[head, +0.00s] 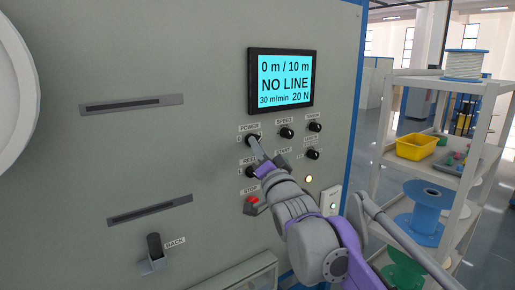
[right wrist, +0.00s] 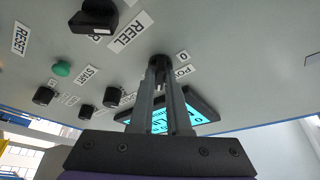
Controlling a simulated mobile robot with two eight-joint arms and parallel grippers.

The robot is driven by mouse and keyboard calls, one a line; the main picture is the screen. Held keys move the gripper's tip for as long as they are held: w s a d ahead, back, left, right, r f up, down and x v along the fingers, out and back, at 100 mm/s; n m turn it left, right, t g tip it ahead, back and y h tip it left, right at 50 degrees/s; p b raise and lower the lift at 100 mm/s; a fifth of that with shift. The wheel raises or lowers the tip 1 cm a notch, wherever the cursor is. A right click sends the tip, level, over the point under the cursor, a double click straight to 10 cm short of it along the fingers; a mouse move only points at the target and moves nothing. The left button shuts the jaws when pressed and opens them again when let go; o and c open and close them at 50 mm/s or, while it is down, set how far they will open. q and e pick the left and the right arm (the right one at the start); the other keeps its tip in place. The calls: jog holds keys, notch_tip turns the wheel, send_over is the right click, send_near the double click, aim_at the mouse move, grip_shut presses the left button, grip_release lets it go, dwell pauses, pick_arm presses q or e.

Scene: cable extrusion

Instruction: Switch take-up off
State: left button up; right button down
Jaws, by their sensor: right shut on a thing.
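The grey take-up panel (head: 200,150) fills the left and middle of the head view. Its lit cyan screen (head: 284,80) reads "0 m / 10 m", "NO LINE", "30 m/min 20 N". The black POWER knob (head: 251,138) sits below the screen's left side. My right gripper (head: 254,143) reaches it from below right and is shut on it. In the right wrist view, both fingers close on the POWER knob (right wrist: 160,62), beside the labels "0" and "POW...". The knob's exact turn is hidden by the fingers. My left gripper is in neither view.
Close by are the REEL knob (head: 250,172), SPEED knob (head: 286,132), two more black knobs at right and the red STOP button (head: 254,199). A green START button (right wrist: 61,68) shows in the wrist view. Shelves (head: 385,150) with spools and a yellow bin (head: 416,147) stand right.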

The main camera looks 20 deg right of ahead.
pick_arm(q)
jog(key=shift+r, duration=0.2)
pick_arm(e)
jog(key=shift+n, duration=0.5)
pick_arm(q)
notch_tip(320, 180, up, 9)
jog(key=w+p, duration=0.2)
jog(key=p, duration=0.5)
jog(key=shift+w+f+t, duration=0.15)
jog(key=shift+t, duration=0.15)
pick_arm(e)
jog(key=shift+w+d+n+g+y, duration=0.2)
jog(key=shift+n+g+y, duration=0.45)
jog(key=shift+n+y, duration=2.3)
jog(key=shift+s+d+n+g+y, duration=0.2)
jog(key=shift+n+g+y, duration=0.5)
jog(key=shift+n, duration=4.5)
jog(key=shift+w+d+n+g+y, duration=0.5)
jog(key=shift+n+y, duration=1.35)
jog(key=shift+n, duration=2.2)
jog(key=shift+s+a+g, duration=0.2)
jog(key=shift+s+g, duration=0.05)
jog(key=c, duration=0.9)
grip_release()
